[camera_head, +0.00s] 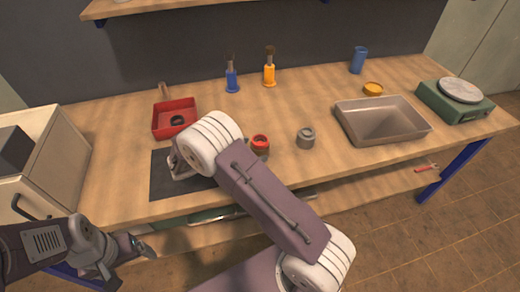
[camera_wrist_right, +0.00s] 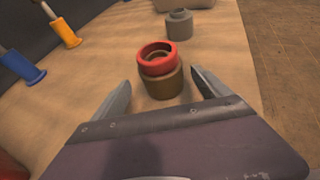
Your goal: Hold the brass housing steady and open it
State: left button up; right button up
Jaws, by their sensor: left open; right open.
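The brass housing is a short brown cylinder with a red ring-shaped cap on top. In the right wrist view the housing (camera_wrist_right: 160,84) stands upright on the table, its red cap (camera_wrist_right: 158,60) seated on it. My left gripper (camera_head: 142,246) is open and empty, low at the table's front left.
A grey fitting (camera_head: 305,138) stands right of the housing. A red tray (camera_head: 160,130) and dark mat (camera_head: 162,188) are left.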

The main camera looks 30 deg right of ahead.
aim_at(266, 139)
jog(key=x, duration=0.4)
jog(key=shift+s+d+f, duration=0.15)
jog(key=shift+d+f, duration=0.05)
grip_shut()
jog(key=shift+r, duration=0.15)
notch_tip(266, 139, up, 4)
jog(key=shift+r+p, duration=0.2)
jog(key=shift+p, duration=0.15)
jog(key=s+d+r, duration=0.6)
jog(key=s+d, duration=0.2)
jog(key=shift+r+p, duration=0.2)
jog(key=shift+p, duration=0.2)
jog(key=shift+s+d, duration=0.1)
jog(key=shift+d, duration=0.05)
jog(key=c, duration=1)
grip_release()
grip_shut()
